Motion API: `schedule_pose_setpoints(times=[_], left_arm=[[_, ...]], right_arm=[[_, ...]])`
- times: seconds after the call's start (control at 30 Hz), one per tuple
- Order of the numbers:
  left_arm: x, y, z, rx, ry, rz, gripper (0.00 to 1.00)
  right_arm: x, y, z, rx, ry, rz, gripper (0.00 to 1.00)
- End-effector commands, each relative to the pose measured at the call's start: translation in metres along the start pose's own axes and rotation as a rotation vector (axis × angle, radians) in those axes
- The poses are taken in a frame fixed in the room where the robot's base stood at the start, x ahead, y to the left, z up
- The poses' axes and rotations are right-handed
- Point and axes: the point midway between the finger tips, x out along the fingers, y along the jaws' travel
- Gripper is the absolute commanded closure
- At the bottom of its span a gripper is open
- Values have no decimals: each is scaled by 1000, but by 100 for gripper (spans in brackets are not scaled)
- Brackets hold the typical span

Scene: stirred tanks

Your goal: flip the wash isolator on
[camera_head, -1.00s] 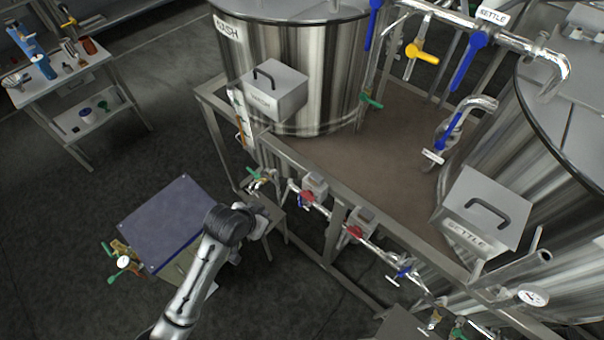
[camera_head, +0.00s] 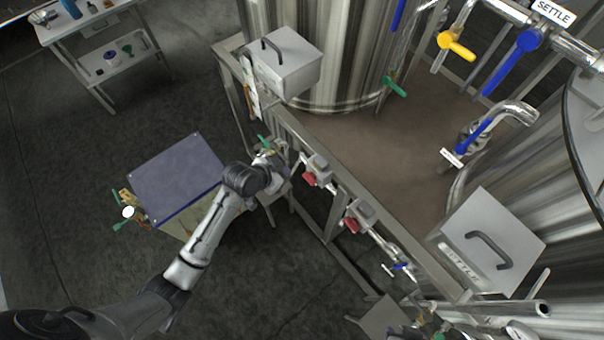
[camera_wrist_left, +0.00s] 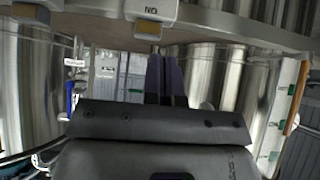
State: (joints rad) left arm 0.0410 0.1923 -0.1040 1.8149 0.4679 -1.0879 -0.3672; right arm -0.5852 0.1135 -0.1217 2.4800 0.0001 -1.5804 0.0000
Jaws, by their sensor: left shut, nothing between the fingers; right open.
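Two grey boxes with red handles, which look like isolators, sit on the front rail: a nearer-to-left one (camera_head: 318,165) and another (camera_head: 361,212). I cannot read which is the wash isolator. My left gripper (camera_head: 274,166) is at the rail's left end, left of the first box; its fingertips are hard to make out in the head view. In the left wrist view its dark fingers (camera_wrist_left: 166,62) are together and empty, just below a grey box with an upside-down "ON" label (camera_wrist_left: 151,11) and an orange-edged part (camera_wrist_left: 148,30). My right gripper is out of view.
A steel frame rail (camera_head: 345,165) runs in front of the tanks. Green-handled (camera_head: 395,87) and blue-handled (camera_head: 401,266) valves stand nearby. A lidded grey box (camera_head: 283,66) and a "SETTLE" box (camera_head: 488,243) sit along the frame. A blue-topped cabinet (camera_head: 178,176) stands left of my arm.

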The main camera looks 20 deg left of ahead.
Motion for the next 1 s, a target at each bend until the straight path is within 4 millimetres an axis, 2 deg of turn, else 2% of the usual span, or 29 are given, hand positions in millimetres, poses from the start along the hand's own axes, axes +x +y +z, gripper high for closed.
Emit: schedule_pose_setpoints(times=[0.27,0.87,1.0], left_arm=[[9,0,0,-2,-2,2,100],[103,0,0,-3,-2,1,100],[114,1,15,-3,-4,2,100]], right_arm=[[-1,1,-2,-1,4,3,57],[-6,5,-4,-9,4,11,57],[-8,4,-5,-7,5,10,57]])
